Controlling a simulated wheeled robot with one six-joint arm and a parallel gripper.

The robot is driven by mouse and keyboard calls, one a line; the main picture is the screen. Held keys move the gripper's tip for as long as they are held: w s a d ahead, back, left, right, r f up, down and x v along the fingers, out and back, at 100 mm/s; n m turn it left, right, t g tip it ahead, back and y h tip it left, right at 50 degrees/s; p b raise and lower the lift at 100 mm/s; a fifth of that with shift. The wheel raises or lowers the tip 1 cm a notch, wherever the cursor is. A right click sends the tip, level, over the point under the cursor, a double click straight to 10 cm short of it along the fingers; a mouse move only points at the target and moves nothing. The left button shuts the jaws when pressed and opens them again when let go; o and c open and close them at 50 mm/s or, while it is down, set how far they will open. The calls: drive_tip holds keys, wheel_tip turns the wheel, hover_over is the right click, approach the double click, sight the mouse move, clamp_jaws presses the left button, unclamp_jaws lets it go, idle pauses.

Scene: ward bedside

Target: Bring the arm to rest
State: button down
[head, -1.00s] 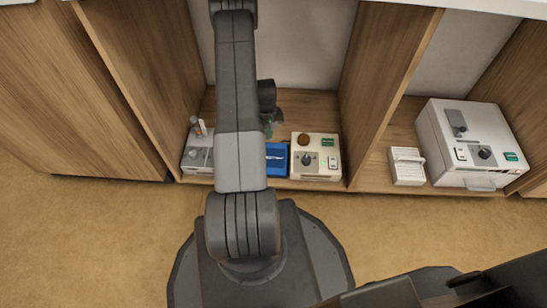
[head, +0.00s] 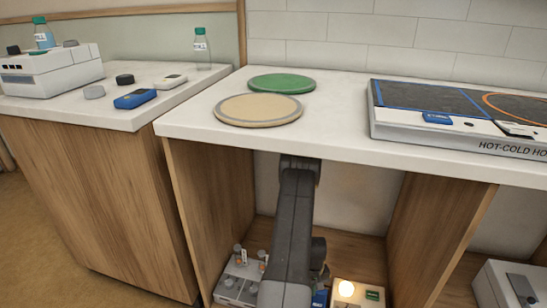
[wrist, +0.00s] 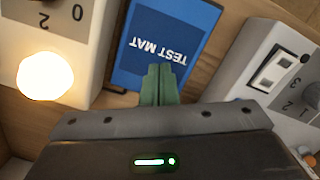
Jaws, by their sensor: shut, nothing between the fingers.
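My gripper (wrist: 158,85) shows in the wrist view with its two green fingers together and nothing between them. The fingertips are over the lower edge of the blue test mat (wrist: 165,38); I cannot tell whether they touch it. In the head view my arm reaches down in the open bay under the counter, and my gripper is hidden there. A cream box (head: 358,301) with a glowing lamp (head: 346,288) stands right of the arm. The lamp also shows lit at the left of the wrist view (wrist: 45,76).
A grey box (head: 238,284) with knobs stands left of the arm. Wooden bay walls (head: 427,235) flank it, and the counter (head: 330,140) is overhead. On top are a green disc (head: 282,83), a tan disc (head: 258,110) and a hot-cold plate (head: 450,110).

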drive_tip(key=shift+w+r+p, duration=0.15)
drive_tip(key=shift+r, duration=0.55)
drive_tip(key=shift+w+r+p, duration=0.1)
drive_tip(key=shift+r+p, duration=0.05)
drive_tip(key=shift+r, duration=0.55)
